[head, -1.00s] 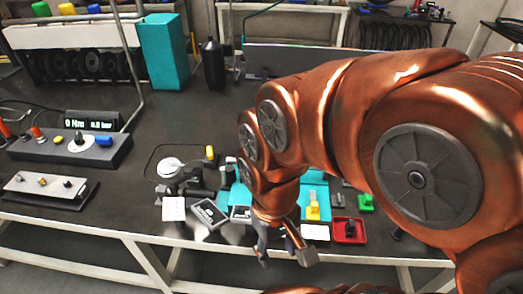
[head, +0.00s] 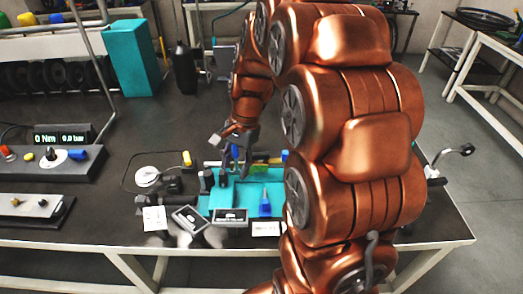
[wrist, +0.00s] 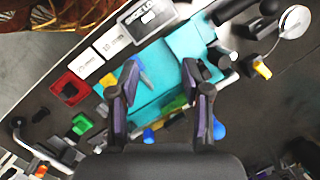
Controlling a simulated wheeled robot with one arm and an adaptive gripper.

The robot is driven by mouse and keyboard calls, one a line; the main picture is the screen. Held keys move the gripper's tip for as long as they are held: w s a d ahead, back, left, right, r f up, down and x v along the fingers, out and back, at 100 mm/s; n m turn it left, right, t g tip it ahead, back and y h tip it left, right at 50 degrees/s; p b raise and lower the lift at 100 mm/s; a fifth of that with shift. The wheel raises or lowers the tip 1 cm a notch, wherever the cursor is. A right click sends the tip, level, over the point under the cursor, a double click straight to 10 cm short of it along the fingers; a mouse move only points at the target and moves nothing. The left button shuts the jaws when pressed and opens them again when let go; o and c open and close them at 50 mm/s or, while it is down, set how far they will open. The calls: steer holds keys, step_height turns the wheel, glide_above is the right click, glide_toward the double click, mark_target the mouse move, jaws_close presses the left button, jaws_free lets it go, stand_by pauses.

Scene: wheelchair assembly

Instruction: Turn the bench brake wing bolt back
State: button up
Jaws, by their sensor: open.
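My gripper (head: 235,160) is open and points down over the back of the teal mat (head: 222,203), with nothing seen in its grasp. In the wrist view my gripper (wrist: 161,95) has its two dark fingers apart, with the teal mat (wrist: 180,68) and small parts beyond them. A blue part (wrist: 148,136) shows low between the fingers, and another blue part (wrist: 218,130) shows just right of the right finger. I cannot tell which part is the bench brake wing bolt. In the head view my gripper partly hides the parts behind the mat.
A red tray (wrist: 70,89) and a green block (wrist: 81,124) lie left of the mat in the wrist view. A blue pointed part (head: 265,205) stands on the mat. A control box (head: 55,163) is at the left.

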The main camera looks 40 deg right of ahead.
steer(key=w+d+f+m+t, duration=0.25)
steer(key=w+d+m, duration=0.4)
steer(key=d, duration=0.45)
steer(key=m+y+p, duration=0.1)
steer(key=m+p, duration=0.1)
steer(key=m, duration=0.2)
glide_toward(261, 153)
steer(key=f, duration=0.1)
steer(key=shift+a+p+x, duration=0.1)
steer(key=shift+p+x, duration=0.35)
steer(key=shift+x, duration=1.6)
steer(key=shift+a+p+x, duration=0.15)
steer(key=shift+p+x, duration=0.3)
steer(key=shift+x, duration=1.65)
steer(key=shift+r, duration=0.15)
jaws_close()
